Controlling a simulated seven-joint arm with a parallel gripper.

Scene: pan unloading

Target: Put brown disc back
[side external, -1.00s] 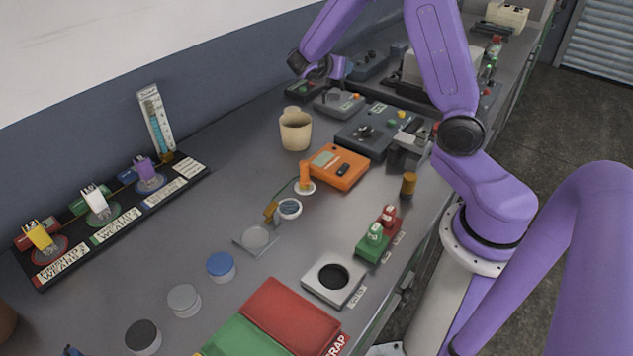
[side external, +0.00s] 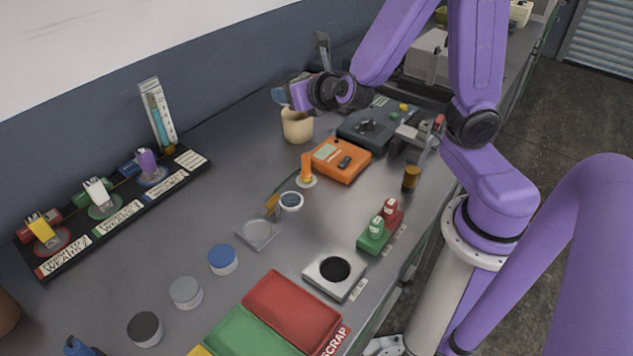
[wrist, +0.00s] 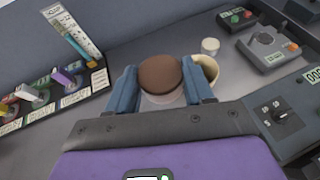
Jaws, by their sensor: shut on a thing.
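The brown disc (wrist: 160,73) sits between the two blue fingers of my gripper (wrist: 161,88) in the wrist view, and the gripper is shut on it. A pale round shape shows just below the disc there; I cannot tell what it is. In the side view my gripper (side external: 292,95) is above and close to the beige cup (side external: 297,126), and the disc cannot be made out. In the wrist view the cup (wrist: 208,72) is partly hidden behind the right finger.
A black rack with labelled slots (side external: 120,212) stands along the wall at left. An orange device (side external: 341,160) and dark instruments (side external: 368,128) stand right of the cup. A small white cylinder (wrist: 210,46) is behind the cup. The grey bench between rack and cup is clear.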

